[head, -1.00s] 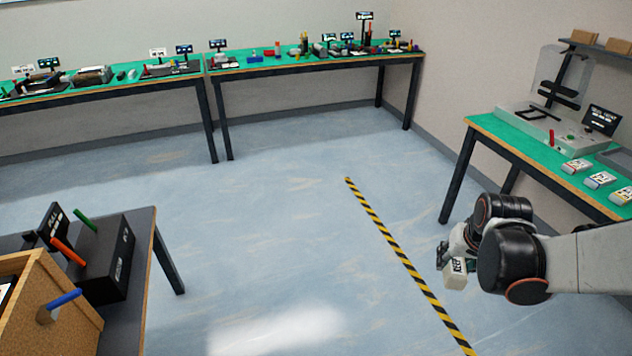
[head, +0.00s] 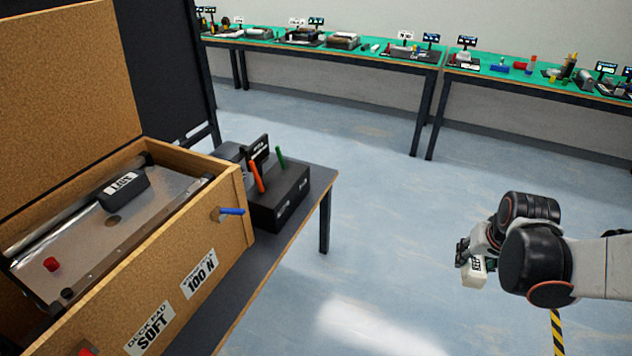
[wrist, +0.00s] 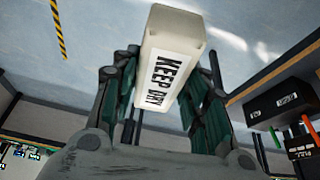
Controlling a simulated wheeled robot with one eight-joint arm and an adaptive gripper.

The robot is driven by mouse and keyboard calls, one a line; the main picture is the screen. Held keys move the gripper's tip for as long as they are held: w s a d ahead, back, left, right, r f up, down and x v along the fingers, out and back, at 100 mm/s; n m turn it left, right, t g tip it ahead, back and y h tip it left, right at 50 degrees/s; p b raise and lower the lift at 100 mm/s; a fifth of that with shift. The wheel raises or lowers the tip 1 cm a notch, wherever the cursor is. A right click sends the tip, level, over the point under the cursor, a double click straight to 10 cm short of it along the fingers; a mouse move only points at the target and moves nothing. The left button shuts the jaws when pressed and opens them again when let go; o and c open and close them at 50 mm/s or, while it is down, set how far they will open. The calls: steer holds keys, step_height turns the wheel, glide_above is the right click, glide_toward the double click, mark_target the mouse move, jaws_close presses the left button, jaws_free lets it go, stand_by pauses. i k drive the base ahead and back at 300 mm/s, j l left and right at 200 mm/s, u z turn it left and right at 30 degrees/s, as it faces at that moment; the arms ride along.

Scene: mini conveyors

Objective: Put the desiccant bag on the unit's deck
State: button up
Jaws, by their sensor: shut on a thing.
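My gripper (head: 466,257) is shut on the desiccant bag (head: 474,274), a small off-white block with a dark-lettered label. In the wrist view the bag (wrist: 165,62) reads "KEEP DRY" and sits between both fingers. It is held in the air over open floor, to the right of the table. The unit is in an open wooden crate (head: 215,262) at the left of the head view. Its deck (head: 140,200) is a grey metal plate bearing a dark labelled block (head: 124,190) and a red knob (head: 51,264).
The crate's raised lid (head: 70,110) stands behind the deck. A blue-handled latch (head: 230,211) sticks out of the crate's side. A black box (head: 278,205) with orange and green handles stands beside the crate. Green-topped benches (head: 370,50) line the far wall. The floor between is clear.

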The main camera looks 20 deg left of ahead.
mark_target(152, 205)
steer(key=u, duration=2)
